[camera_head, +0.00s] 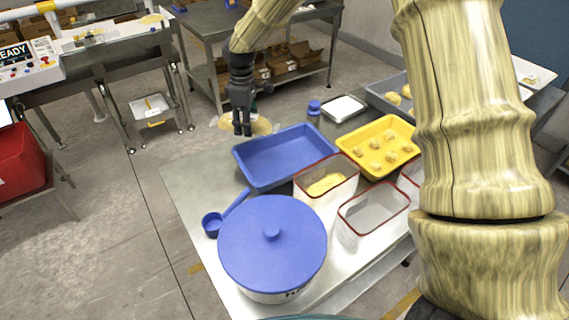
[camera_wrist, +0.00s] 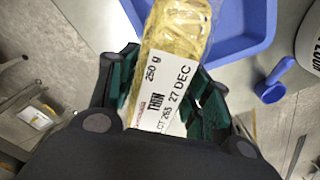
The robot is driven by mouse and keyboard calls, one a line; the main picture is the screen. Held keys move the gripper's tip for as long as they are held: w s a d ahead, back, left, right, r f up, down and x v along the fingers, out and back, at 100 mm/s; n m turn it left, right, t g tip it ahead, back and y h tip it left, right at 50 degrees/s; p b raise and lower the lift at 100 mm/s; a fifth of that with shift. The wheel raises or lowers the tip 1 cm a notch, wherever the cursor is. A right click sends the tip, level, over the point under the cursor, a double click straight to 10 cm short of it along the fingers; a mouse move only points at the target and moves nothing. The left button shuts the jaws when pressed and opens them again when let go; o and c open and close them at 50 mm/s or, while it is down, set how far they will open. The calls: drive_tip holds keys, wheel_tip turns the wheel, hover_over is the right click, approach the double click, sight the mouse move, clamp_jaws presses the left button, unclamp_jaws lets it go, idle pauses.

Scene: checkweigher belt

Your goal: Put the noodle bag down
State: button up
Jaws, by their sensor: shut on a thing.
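My gripper (camera_head: 242,130) is shut on the noodle bag (camera_wrist: 180,30), a clear bag of yellow noodles with a white label reading "250 g" and "27 DEC". In the wrist view the label end lies between the dark green finger pads, and the noodles reach away toward the top. In the head view the bag (camera_head: 262,127) shows as a pale yellow patch behind the fingertips, partly hidden by them. My gripper is in the air near the far left edge of the steel table (camera_head: 190,185), beyond the blue tray (camera_head: 285,155). The bag's exact height is unclear.
The blue tray looks empty. Nearby stand a blue-lidded tub (camera_head: 272,250), a blue scoop (camera_head: 213,222), red-rimmed clear bins (camera_head: 373,212), a yellow tray (camera_head: 383,145) with dough-like pieces and a blue-capped bottle (camera_head: 314,110). The belt machine (camera_head: 110,40) is at the left.

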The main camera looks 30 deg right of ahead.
drive_tip(key=w+d+f+n+b, duration=0.1)
drive_tip(key=w+d+f+n, duration=0.1)
drive_tip(key=w+d+n, duration=0.4)
drive_tip(key=n+p, duration=0.2)
drive_tip(key=p, duration=0.2)
hover_over(290, 169)
wheel_tip(290, 169, down, 3)
drive_tip(key=shift+r, duration=0.2)
drive_tip(key=shift+w+f+p, duration=0.1)
drive_tip(key=shift+f+p, duration=0.55)
drive_tip(key=shift+f, duration=0.9)
drive_tip(key=shift+f, duration=0.6)
drive_tip(key=o, duration=0.9)
